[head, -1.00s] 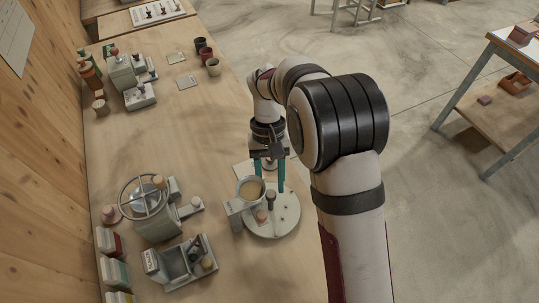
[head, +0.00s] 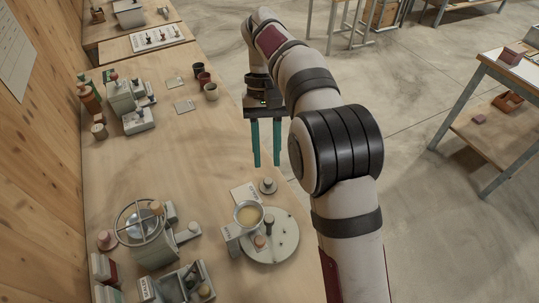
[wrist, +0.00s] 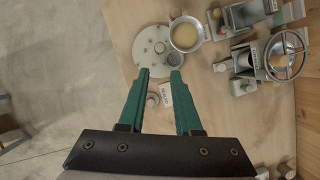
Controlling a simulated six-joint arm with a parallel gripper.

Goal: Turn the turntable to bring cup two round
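The turntable (head: 284,243) is a pale round plate with small dark marks, near the bench's right edge. I cannot tell which item is cup two. My gripper (head: 266,163) is open and empty, its teal fingers pointing down, above and beyond the turntable. In the wrist view the turntable (wrist: 147,45) lies beyond the open fingertips (wrist: 160,75).
A small round knob (head: 268,186) and a white label card (head: 245,193) sit behind the turntable. A handwheel machine (head: 145,225) stands to the left. Several small cups (head: 205,79) stand farther back. The middle of the bench is clear.

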